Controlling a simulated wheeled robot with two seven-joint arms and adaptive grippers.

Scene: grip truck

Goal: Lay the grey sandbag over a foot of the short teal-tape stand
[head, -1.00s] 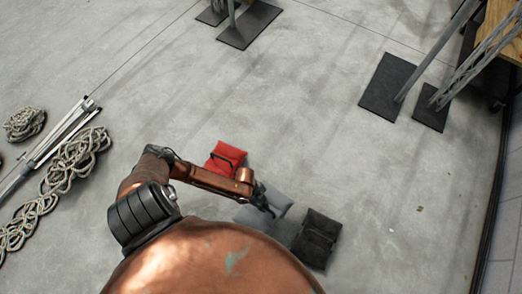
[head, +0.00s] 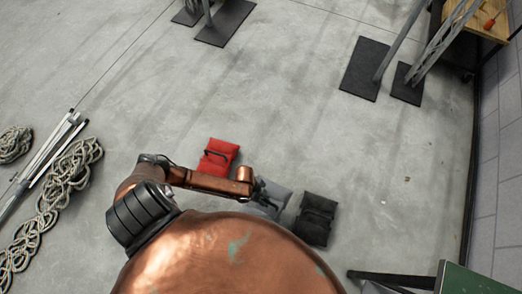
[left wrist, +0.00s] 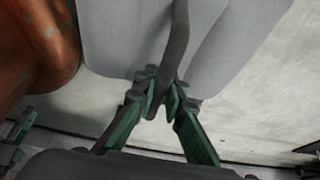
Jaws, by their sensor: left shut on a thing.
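The grey sandbag (head: 282,194) shows in the head view between a red bag and a black bag, partly covered by my left gripper (head: 262,190). In the left wrist view, the green-padded fingers of my left gripper (left wrist: 168,100) are closed around the dark strap handle of the grey sandbag (left wrist: 110,40). The bag fills the top of that view. I cannot tell whether it is clear of the floor. No teal tape can be made out, so I cannot tell which stand is the short teal-tape one.
The red bag (head: 218,158) and black bag (head: 316,218) flank the held bag. Dark flat plates (head: 362,72) with grey uprights stand at the far right, others (head: 226,24) at top. Coiled rope (head: 60,185) lies left. A green-topped object (head: 475,280) is lower right. Mid-floor is clear.

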